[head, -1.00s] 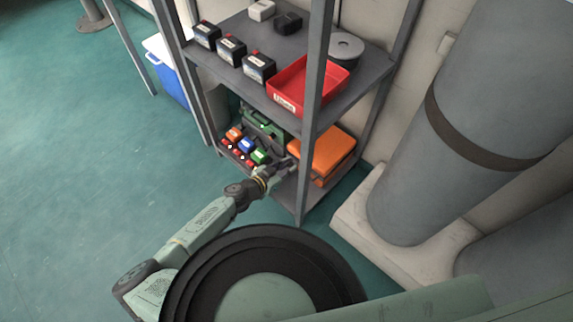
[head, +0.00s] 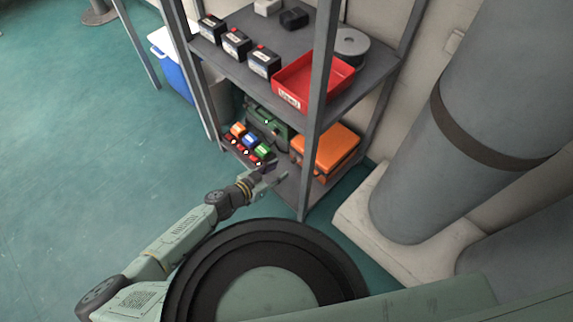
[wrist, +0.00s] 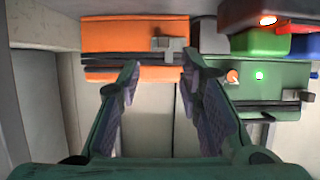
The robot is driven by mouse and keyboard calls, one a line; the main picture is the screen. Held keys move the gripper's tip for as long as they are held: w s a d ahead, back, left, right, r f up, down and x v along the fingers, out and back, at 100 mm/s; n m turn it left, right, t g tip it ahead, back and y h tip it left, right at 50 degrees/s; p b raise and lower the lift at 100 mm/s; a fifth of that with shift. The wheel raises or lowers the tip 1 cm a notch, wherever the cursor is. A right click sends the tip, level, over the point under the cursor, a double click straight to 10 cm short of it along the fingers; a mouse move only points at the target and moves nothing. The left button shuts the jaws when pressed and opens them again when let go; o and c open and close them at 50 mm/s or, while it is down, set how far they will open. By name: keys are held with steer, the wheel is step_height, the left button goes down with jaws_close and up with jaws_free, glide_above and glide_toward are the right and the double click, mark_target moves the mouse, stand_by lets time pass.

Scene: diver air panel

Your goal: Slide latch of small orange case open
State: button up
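The orange case (head: 333,145) lies on the lower shelf at its right end in the head view. In the wrist view the orange case (wrist: 112,38) shows its front, with a dark band along it and a grey latch (wrist: 170,46) near its right end. I cannot tell how far the latch is slid. My gripper (wrist: 160,76) is open and empty, its fingertips apart on either side of the latch in the picture and not visibly touching it. In the head view my gripper (head: 273,177) is at the shelf's front edge, left of and below the case.
Small orange, blue and green boxes (head: 249,140) stand left of the case, with a larger green case (head: 266,121) behind. A grey shelf post (head: 318,110) rises in front of the orange case. A red tray (head: 312,82) is on the shelf above. Large grey cylinders (head: 470,120) stand right.

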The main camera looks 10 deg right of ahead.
steer(key=shift+v, duration=2.15)
